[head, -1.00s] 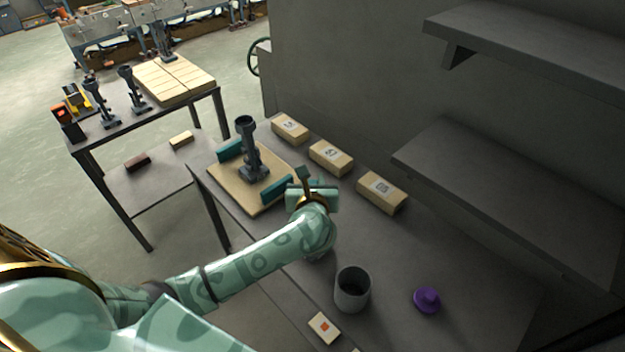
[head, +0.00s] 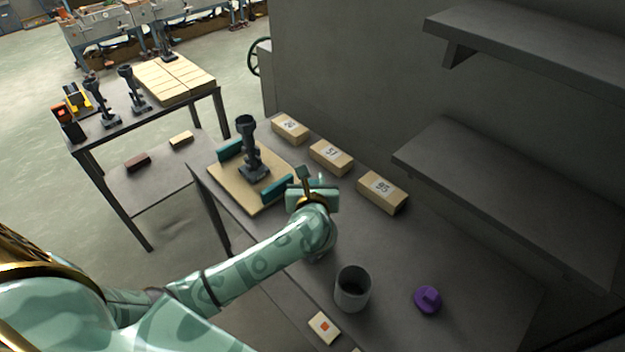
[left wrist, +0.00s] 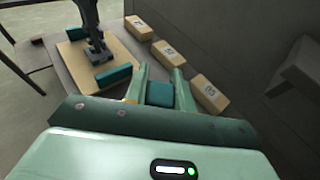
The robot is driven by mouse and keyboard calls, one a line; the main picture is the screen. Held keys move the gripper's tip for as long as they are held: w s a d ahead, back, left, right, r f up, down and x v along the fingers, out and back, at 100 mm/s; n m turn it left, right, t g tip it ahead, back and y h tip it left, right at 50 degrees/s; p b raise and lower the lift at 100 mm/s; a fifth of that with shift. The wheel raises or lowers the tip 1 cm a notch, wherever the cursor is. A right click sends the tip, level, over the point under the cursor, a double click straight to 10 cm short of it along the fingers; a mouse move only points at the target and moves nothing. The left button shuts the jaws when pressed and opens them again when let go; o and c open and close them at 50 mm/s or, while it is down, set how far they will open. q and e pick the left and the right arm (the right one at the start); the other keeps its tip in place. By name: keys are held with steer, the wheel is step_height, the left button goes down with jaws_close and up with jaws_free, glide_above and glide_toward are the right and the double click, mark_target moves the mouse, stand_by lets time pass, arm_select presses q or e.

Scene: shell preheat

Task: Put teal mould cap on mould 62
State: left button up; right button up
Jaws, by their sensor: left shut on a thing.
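My left gripper (head: 306,178) is above the table, beside the tan board's near right side. In the left wrist view its fingers (left wrist: 160,88) are shut on a teal block (left wrist: 160,94), which I take to be the teal mould cap. Three tan mould blocks stand in a row along the wall: a far one (head: 290,129), a middle one (head: 331,157) and a near one (head: 382,192). Each has a white number label on top, too small to read surely, so I cannot tell which is 62. The held cap is apart from these blocks. My right gripper is not in view.
A tan board (head: 230,190) holds a dark stand (head: 250,150) between teal bars (head: 230,149). A grey cup (head: 352,289), a purple knobbed thing (head: 428,299) and a tan card (head: 324,327) are nearer. Dark shelves (head: 510,190) jut out at right. The table's middle right is clear.

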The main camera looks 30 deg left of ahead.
arm_select(q)
steer(key=shift+f+b, duration=0.55)
steer(key=shift+f, duration=0.05)
steer(key=o, duration=0.7)
steer(key=shift+r, duration=0.1)
steer(key=shift+s+d+r+p, duration=0.2)
steer(key=shift+s+d+p, duration=0.05)
steer(key=shift+s+p, duration=0.25)
steer(key=p+v, duration=0.4)
steer(key=v, duration=0.5)
steer(key=shift+s+d+r, duration=0.1)
steer(key=shift+s+d, duration=0.05)
steer(key=shift+s, duration=0.2)
